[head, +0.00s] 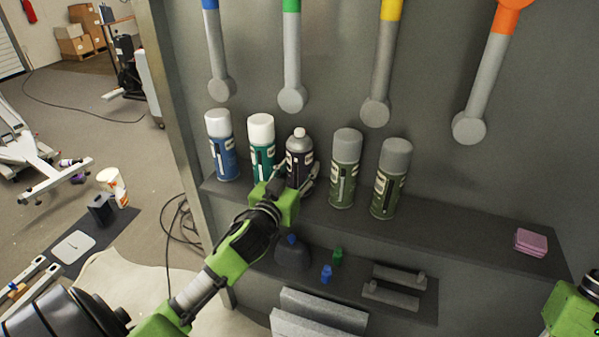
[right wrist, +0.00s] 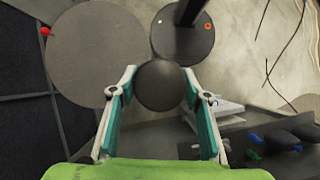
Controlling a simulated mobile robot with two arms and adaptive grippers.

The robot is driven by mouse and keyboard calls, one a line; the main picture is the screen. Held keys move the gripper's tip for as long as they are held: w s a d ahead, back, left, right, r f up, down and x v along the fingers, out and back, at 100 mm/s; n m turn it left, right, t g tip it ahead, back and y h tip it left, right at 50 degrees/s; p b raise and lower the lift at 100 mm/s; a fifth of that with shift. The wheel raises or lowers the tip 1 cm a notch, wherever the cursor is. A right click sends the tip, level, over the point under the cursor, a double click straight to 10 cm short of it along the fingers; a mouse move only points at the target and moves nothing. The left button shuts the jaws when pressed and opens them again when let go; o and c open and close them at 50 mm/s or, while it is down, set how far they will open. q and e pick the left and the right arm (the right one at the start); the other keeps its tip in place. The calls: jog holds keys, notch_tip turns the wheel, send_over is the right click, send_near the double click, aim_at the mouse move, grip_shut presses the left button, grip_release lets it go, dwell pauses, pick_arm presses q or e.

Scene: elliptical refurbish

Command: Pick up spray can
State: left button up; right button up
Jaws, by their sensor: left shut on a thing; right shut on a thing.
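A row of spray cans stands upright on the grey shelf (head: 440,241): a blue can (head: 224,158), a teal can (head: 262,150), a dark can (head: 299,146) with a bare silvery top, and two olive-green cans with grey caps (head: 344,165) (head: 391,176). My left gripper (head: 297,178) is shut on the dark can, its fingers on either side of the lower body. The can's base is hidden behind the gripper. My right gripper (right wrist: 158,84) is shut on a dark round thing (right wrist: 160,87), which I cannot identify. In the head view only part of my right arm shows at the lower right edge.
The neighbouring cans stand close on both sides of the dark can. Long-handled tools (head: 290,60) hang above. A pink block (head: 531,242) lies at the shelf's right. A lower shelf holds blue and green pieces (head: 337,256) and grey blocks.

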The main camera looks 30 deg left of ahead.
pick_arm(q)
jog(key=s+a+r+b, duration=0.2)
jog(key=s+a+r, duration=0.2)
jog(key=s+r, duration=0.8)
jog(key=shift+s+a, duration=0.2)
jog(key=shift+s, duration=0.45)
jog(key=o, duration=0.6)
jog(key=c, duration=0.7)
